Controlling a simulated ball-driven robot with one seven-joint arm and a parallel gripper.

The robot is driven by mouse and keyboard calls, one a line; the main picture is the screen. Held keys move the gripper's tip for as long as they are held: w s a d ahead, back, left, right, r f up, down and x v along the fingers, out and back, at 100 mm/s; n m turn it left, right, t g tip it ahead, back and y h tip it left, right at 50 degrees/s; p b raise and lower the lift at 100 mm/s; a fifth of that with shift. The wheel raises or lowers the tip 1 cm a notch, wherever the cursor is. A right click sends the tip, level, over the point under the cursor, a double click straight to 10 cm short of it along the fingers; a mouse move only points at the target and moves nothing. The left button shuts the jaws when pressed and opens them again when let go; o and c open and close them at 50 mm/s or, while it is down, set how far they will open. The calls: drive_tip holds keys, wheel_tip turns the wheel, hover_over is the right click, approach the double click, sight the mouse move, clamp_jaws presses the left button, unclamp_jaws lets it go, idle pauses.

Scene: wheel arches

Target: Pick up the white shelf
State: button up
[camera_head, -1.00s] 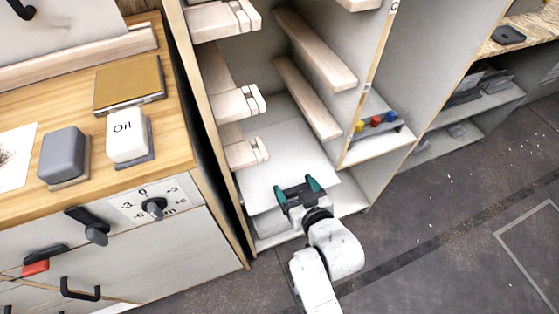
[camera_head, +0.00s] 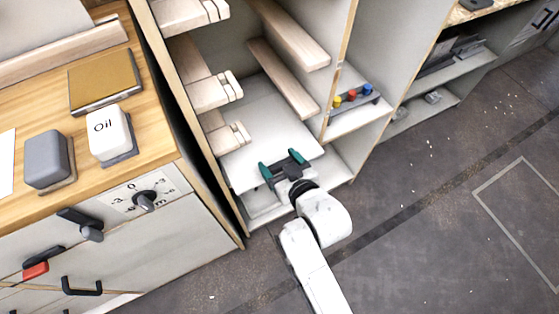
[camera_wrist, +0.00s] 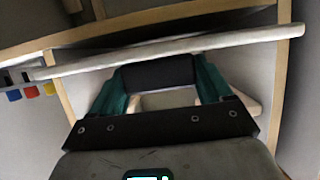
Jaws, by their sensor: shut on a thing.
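The white shelf (camera_head: 262,138) is a flat white board low inside the open cabinet in the head view. In the wrist view the shelf (camera_wrist: 240,38) shows edge-on as a thin, slightly tilted slab across the picture. My gripper (camera_head: 283,164) is at the shelf's front edge with its teal fingers. The fingertips' contact is partly hidden.
Wooden rails (camera_head: 283,78) line the cabinet walls above the shelf. Red, yellow and blue knobs (camera_head: 352,95) sit in the compartment to the right. The grey floor (camera_head: 430,210) at right is clear.

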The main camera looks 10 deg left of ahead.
wheel_tip(320, 180, up, 2)
drive_tip(key=shift+p, duration=0.45)
drive_tip(key=s+d+p, duration=0.2)
drive_tip(key=s+d, duration=0.7)
drive_tip(key=s, duration=0.4)
drive_tip(key=s+d+p, duration=0.3)
drive_tip(key=s+d, duration=0.6)
drive_tip(key=s, duration=0.4)
drive_tip(key=shift+s+f, duration=0.3)
drive_tip(key=shift+f, duration=0.1)
